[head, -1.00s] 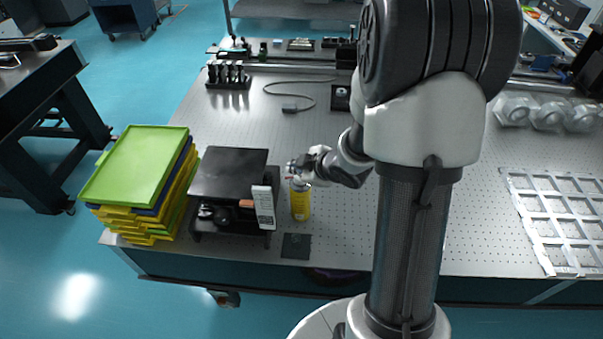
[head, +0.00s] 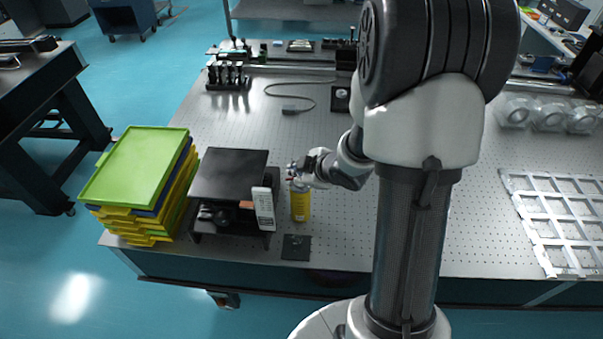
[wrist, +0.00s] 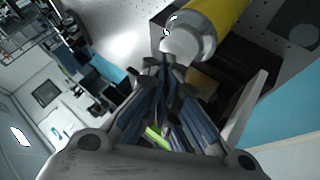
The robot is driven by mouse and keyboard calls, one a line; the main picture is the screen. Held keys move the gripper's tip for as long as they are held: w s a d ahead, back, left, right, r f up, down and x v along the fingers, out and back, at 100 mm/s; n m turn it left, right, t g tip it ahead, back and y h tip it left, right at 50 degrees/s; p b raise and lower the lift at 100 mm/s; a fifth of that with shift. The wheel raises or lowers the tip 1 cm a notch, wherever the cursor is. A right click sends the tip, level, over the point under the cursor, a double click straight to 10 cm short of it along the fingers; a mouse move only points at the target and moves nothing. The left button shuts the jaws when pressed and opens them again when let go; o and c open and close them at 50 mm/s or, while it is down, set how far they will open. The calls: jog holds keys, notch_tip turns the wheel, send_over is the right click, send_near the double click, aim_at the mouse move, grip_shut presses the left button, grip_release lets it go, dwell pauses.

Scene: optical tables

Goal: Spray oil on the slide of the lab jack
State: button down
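A yellow spray can (head: 300,204) stands upright on the perforated table. Its white top and yellow body show at the top of the wrist view (wrist: 224,18). My gripper (head: 296,176) is at the can's top; in the wrist view its fingertips (wrist: 169,66) are drawn together right by the white nozzle. I cannot tell whether they touch it. A black stand with a flat top plate and dark parts beneath, apparently the lab jack (head: 229,174), is left of the can. Its slide cannot be made out.
A white labelled box (head: 264,209) stands between the stand and the can. Stacked green, yellow and blue trays (head: 137,170) are at far left. A small dark pad (head: 296,247) lies in front of the can. A metal grid frame (head: 560,215) lies at right. The table middle behind is mostly clear.

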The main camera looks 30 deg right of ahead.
aim_at(298, 179)
jog(key=shift+s, duration=0.1)
notch_tip(298, 179, up, 6)
jog(key=p, duration=0.5)
jog(key=shift+p, duration=0.35)
dwell(0.8)
dwell(0.7)
